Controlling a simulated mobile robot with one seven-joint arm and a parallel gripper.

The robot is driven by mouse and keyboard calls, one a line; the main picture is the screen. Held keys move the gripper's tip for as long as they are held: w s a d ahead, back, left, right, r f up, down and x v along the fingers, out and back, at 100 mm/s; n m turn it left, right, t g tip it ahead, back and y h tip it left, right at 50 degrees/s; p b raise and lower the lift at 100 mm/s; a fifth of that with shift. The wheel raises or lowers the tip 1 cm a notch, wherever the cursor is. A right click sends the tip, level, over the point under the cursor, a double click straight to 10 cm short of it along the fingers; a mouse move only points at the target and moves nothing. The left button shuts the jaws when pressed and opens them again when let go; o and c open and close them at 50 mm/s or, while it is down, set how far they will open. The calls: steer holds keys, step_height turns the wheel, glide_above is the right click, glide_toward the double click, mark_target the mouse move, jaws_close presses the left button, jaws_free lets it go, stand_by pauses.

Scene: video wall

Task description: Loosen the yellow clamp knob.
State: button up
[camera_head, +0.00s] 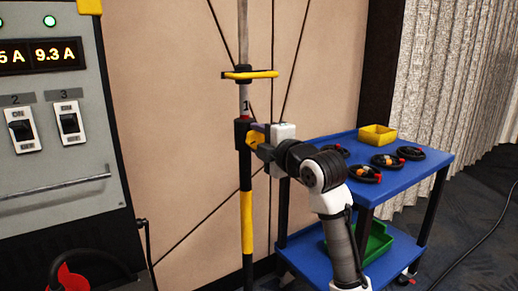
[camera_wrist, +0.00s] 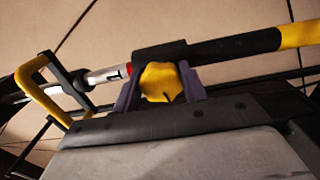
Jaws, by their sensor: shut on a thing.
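The yellow clamp knob (camera_wrist: 161,82) sits on a black clamp collar (camera_wrist: 160,54) around an upright pole. My gripper (camera_wrist: 160,88) is shut on the knob, with one purple-grey finger on each side of it in the wrist view. In the head view my gripper (camera_head: 259,136) reaches the pole from the right, and the knob (camera_head: 252,140) shows as a small yellow patch, partly covered by the fingers. The pole (camera_head: 246,210) has a yellow band below the collar and a red ring and the number 1 above it.
A yellow handle (camera_head: 250,74) sticks out from the pole above the clamp. A blue cart (camera_head: 440,160) at the right carries a yellow bin (camera_head: 377,135) and several black coiled items. A grey switch panel (camera_head: 60,120) stands at the left. Thin dark cables slant behind the pole.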

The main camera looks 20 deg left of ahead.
steer(key=shift+n+b, duration=0.6)
steer(key=shift+n, duration=0.9)
steer(key=o, duration=1)
steer(key=v, duration=1.4)
steer(key=shift+a+b, duration=0.1)
steer(key=shift+b, duration=0.2)
